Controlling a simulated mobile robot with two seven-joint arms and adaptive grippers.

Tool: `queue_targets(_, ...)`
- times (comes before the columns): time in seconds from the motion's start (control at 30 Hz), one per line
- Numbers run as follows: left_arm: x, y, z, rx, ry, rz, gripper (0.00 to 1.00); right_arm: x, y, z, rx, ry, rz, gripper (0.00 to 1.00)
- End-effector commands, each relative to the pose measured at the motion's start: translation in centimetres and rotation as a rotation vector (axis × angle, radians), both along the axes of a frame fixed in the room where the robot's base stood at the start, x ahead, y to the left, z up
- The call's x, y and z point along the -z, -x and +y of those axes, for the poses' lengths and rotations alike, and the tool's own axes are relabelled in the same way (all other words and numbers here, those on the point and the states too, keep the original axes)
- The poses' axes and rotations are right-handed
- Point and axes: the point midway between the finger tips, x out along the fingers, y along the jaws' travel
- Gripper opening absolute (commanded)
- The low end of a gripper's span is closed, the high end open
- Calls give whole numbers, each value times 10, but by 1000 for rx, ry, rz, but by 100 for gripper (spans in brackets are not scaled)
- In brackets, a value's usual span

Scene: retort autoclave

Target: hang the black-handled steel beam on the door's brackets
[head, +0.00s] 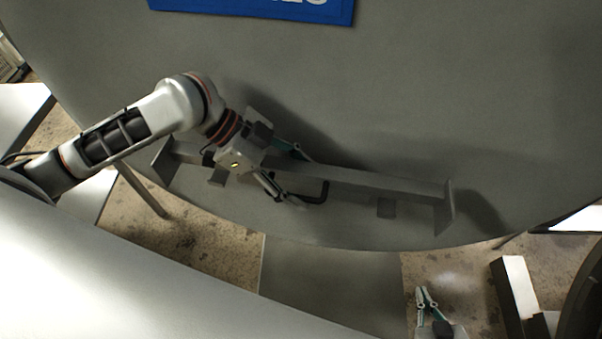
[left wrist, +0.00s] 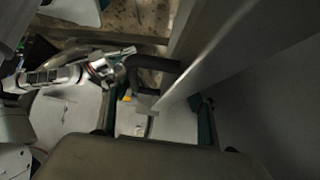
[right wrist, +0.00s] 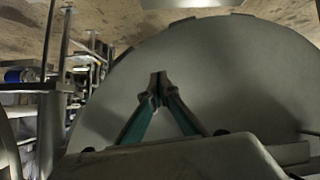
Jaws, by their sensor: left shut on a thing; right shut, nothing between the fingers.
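The steel beam (head: 385,183) is a long grey bar lying across the lower part of the big round grey door (head: 420,110), tilted down to the right. Its black handle (head: 322,192) shows near the middle; the handle also shows in the left wrist view (left wrist: 150,64), beside the beam (left wrist: 215,50). My left gripper (head: 303,182) is shut on the beam at its handle; the exact grip is partly hidden. My right gripper (head: 423,291) is shut and empty, low and right.
Upright plates stand at both beam ends, left (head: 164,160) and right (head: 445,207). A blue sign (head: 255,10) is on the door above. A pale block (head: 515,290) stands right of my right gripper. Brown floor (head: 215,250) shows below the door.

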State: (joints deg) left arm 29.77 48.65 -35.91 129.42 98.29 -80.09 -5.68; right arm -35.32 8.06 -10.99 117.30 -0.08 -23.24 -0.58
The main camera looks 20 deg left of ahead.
Motion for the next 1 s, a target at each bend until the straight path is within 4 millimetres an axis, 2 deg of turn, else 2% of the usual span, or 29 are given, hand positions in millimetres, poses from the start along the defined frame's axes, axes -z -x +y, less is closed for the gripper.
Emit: queue_targets(1.0, 52, 0, -1, 0, 4, -2, 2, 15, 5, -2, -3, 12, 14, 0)
